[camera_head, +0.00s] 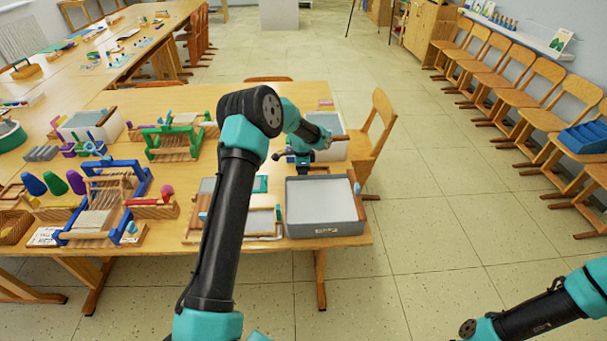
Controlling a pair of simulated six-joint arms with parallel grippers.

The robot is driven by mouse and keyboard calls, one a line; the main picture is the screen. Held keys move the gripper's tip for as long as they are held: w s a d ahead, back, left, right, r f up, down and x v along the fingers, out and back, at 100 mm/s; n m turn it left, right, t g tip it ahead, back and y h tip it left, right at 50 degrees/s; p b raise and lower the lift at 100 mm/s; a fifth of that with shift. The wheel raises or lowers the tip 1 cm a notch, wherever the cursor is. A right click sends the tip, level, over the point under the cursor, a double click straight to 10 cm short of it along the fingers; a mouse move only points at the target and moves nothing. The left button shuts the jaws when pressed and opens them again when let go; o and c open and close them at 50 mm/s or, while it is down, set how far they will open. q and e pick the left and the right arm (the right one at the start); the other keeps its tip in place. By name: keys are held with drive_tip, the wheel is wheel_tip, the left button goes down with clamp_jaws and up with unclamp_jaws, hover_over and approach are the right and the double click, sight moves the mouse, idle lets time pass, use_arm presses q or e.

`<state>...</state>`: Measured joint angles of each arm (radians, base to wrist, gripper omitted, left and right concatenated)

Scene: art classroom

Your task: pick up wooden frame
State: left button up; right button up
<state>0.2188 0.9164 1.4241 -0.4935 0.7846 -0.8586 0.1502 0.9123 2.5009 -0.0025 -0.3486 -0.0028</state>
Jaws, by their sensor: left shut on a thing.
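My left arm reaches over the table, and my left gripper (300,160) is low above the table's right part, between two grey tubs. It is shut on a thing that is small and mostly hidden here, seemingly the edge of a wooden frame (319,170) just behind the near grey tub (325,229). Another wooden frame (192,229) with a pale panel lies left of that tub, partly hidden by my left arm. My right arm shows at the lower right; its gripper is out of view.
The table (350,240) is crowded on its left with a blue loom (145,185), a green loom (152,143) and coloured cones (54,183). A wooden chair (376,130) stands close to its right edge. The floor to the right is clear up to the chair row.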

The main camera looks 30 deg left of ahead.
use_arm(q)
wheel_tip(320, 180, up, 16)
drive_tip(key=shift+r, duration=0.15)
idle(0.7)
